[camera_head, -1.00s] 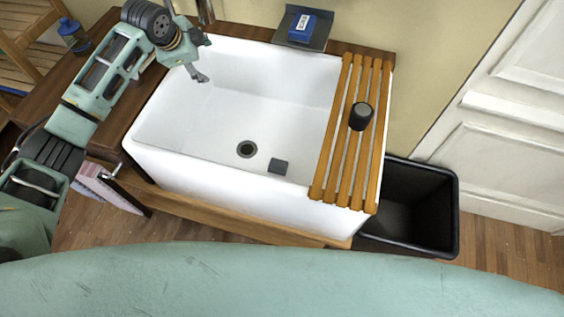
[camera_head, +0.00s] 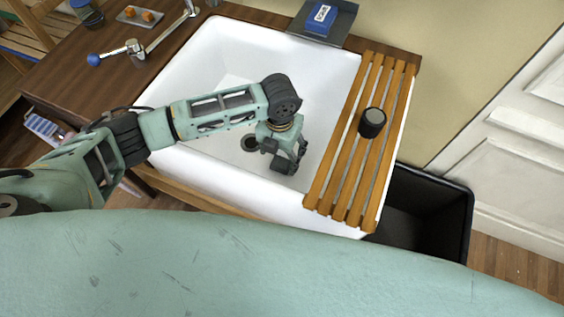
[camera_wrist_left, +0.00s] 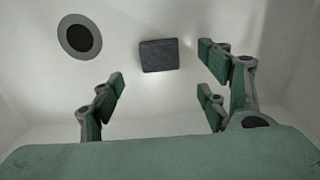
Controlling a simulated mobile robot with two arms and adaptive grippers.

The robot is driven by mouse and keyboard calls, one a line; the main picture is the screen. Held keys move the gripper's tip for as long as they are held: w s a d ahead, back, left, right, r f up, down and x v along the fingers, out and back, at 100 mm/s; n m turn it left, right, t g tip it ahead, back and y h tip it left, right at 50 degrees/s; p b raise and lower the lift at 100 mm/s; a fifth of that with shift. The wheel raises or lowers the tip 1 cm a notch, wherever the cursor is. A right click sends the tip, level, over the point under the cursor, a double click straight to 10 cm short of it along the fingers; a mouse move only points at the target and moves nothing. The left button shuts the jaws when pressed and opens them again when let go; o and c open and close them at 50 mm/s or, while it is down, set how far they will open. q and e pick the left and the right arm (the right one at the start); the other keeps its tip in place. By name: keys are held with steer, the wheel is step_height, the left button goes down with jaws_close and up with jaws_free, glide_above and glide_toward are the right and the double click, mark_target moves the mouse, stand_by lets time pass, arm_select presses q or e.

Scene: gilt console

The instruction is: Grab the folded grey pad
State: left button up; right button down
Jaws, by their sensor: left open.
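The folded grey pad (camera_wrist_left: 159,55) is a small dark grey rectangle lying flat on the white floor of the sink, near the drain. My left gripper (camera_head: 284,155) is down inside the sink in the head view, over the pad's place, and largely covers it there. In the left wrist view my left gripper (camera_wrist_left: 160,82) is open, its green-padded fingers spread left and right. The pad lies between the two sides in the picture, beyond the fingers, with no visible contact. My right gripper is not in view.
The white sink (camera_head: 215,70) has walls around my left gripper. The drain (camera_wrist_left: 79,38) lies left of the pad. A slatted wooden rack (camera_head: 345,165) with a dark cup (camera_head: 372,122) covers the sink's right side. A faucet (camera_head: 160,38) stands at the back left.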

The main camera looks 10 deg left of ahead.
mark_target(281, 162)
arm_select(q)
steer(key=shift+w+d+f+p, duration=0.15)
steer(key=shift+f+p, duration=0.1)
steer(key=shift+f, duration=1.1)
steer(key=shift+w+a+f+p, duration=0.1)
steer(key=shift+f+p, duration=0.15)
steer(key=shift+f, duration=1.1)
steer(key=c, duration=0.9)
steer(key=shift+c, duration=0.2)
